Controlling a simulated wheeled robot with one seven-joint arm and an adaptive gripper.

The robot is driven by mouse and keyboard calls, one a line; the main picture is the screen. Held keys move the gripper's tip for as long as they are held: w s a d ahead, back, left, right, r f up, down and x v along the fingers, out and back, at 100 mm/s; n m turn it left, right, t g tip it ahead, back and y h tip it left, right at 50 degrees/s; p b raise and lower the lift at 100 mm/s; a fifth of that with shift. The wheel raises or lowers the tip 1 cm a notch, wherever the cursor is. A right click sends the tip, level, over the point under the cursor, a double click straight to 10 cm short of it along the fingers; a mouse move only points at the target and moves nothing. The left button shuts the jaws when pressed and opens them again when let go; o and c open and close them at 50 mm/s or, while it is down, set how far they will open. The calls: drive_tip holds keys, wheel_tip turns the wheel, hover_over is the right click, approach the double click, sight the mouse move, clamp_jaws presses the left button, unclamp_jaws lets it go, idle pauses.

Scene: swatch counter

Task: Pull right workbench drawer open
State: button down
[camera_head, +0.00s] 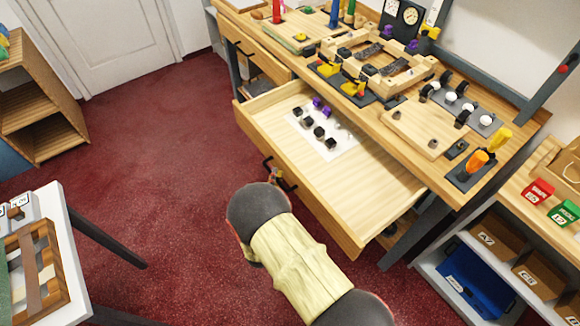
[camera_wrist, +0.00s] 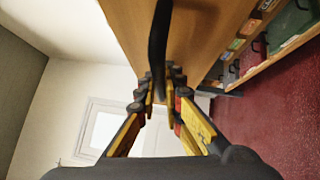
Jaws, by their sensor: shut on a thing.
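The right workbench drawer (camera_head: 375,185) is pulled well out from under the wooden bench top, and its inside shows from above. In the wrist view the dark handle (camera_wrist: 158,55) runs between the fingers, in front of the wooden drawer front (camera_wrist: 193,40). My gripper (camera_wrist: 160,80) is shut on the handle. In the head view my gripper (camera_head: 276,175) is small and partly hidden by my arm at the drawer front.
A white sheet (camera_head: 344,143) with several black and purple pieces lies in the drawer. The left drawer (camera_head: 262,55) looks closed. A shelf with bins (camera_head: 478,285) stands right; a white table (camera_head: 62,215) stands left. Red carpet (camera_head: 150,150) is clear between.

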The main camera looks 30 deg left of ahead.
drive_tip(key=shift+s+a+f, duration=0.1)
drive_tip(key=shift+s+a, duration=0.15)
drive_tip(key=shift+s, duration=0.4)
drive_tip(key=shift+s+a+r, duration=0.1)
drive_tip(key=shift+s+a, duration=0.15)
drive_tip(key=shift+s, duration=0.35)
drive_tip(key=shift+s+a+f, duration=0.1)
drive_tip(key=shift+s+a, duration=0.15)
drive_tip(key=shift+s, duration=0.4)
drive_tip(key=c, duration=2.2)
unclamp_jaws()
drive_tip(key=r+v, duration=0.1)
drive_tip(key=v, duration=0.6)
drive_tip(key=shift+s+f, duration=0.25)
drive_tip(key=shift+f, duration=0.25)
